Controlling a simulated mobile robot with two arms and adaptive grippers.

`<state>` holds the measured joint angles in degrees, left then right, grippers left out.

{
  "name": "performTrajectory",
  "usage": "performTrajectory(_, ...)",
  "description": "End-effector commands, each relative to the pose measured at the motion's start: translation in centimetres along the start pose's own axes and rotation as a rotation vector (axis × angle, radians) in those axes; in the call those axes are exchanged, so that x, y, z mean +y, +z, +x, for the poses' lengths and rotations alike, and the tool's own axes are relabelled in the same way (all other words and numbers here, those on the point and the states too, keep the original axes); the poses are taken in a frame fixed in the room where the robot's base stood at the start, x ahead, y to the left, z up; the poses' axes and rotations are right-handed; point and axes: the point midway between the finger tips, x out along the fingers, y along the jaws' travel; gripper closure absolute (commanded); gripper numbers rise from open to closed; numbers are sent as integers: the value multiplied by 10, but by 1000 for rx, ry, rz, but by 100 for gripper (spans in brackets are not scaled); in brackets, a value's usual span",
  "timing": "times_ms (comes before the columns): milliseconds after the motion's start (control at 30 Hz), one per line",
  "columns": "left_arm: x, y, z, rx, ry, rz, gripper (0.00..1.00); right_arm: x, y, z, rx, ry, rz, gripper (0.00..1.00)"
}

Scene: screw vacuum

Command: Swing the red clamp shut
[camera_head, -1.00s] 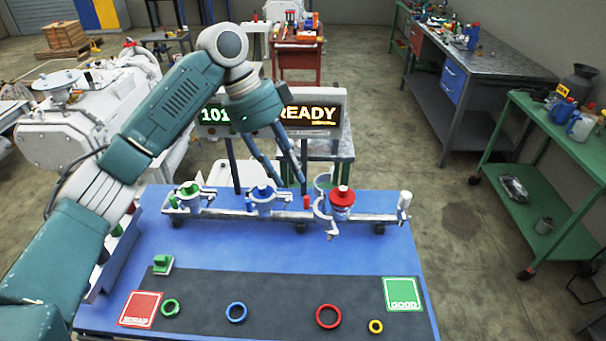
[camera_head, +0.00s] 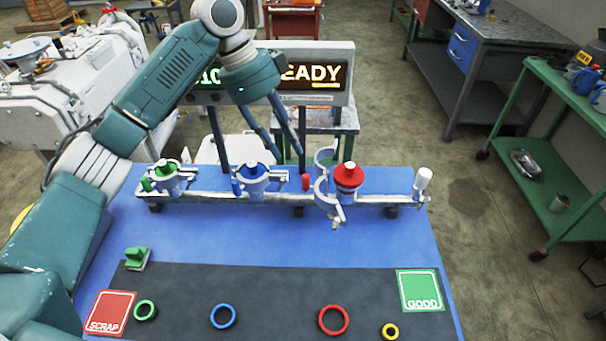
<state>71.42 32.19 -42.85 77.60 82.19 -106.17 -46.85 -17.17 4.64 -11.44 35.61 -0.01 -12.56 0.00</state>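The red clamp (camera_head: 321,190) hangs open on the rail, its two grey half-rings spread apart, with a small wing nut at its lower end. Just right of it is a red flanged cap (camera_head: 348,176) with a white top, seated on a port. A small red marker (camera_head: 305,182) stands left of the clamp. My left gripper (camera_head: 287,165) reaches down from above, its two fingers apart and empty. Its fingertips are left of the open clamp, near the red marker in the picture; whether they touch anything I cannot tell. My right gripper is out of view.
The green (camera_head: 167,172) and blue (camera_head: 254,174) ports stand left on the rail. A white-topped handle (camera_head: 422,182) ends it at right. Coloured rings lie on the dark mat (camera_head: 270,290) in front. A display panel (camera_head: 345,75) stands behind the fingers.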

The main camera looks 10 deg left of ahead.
Motion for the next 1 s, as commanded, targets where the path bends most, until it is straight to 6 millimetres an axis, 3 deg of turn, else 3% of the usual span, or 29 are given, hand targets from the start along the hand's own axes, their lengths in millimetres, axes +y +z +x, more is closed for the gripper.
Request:
performTrajectory(500,1,-1,85,-1,2,0,68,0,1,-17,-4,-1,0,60)
performTrajectory(700,1,0,99,-1,0,1,68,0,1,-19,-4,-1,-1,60)
performTrajectory(967,0,0,101,0,-1,1,68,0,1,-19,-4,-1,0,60)
performTrajectory(1000,0,0,101,0,-1,1,73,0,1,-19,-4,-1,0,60)
